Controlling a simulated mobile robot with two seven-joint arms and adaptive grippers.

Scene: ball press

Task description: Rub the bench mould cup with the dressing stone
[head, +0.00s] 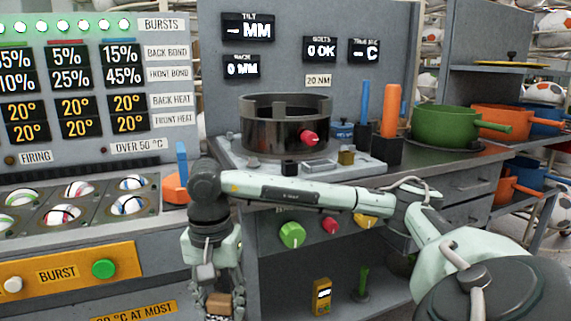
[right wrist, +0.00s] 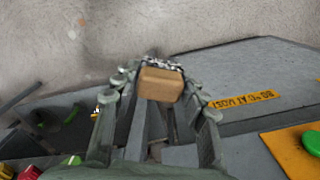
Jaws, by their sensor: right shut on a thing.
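The dressing stone, a small brown block (head: 219,304), is held between the fingertips of my right gripper (head: 217,300). The stone (right wrist: 161,84) also shows in the right wrist view, pinched at the ends of the fingers. The gripper hangs low in front of the bench, below the bench top. What looks like the bench mould cup (head: 262,129), a dark open cylinder with a red knob, stands on a grey plate on the bench. It is above and to the right of the gripper, well apart from the stone. My left gripper is out of view.
The oven panel with balls in sockets (head: 75,190) and a green button (head: 103,268) stands at left. Blue and orange handles (head: 391,110) and a green pot (head: 445,128) stand right of the cup. A yellow meter (head: 321,296) is on the lower shelf.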

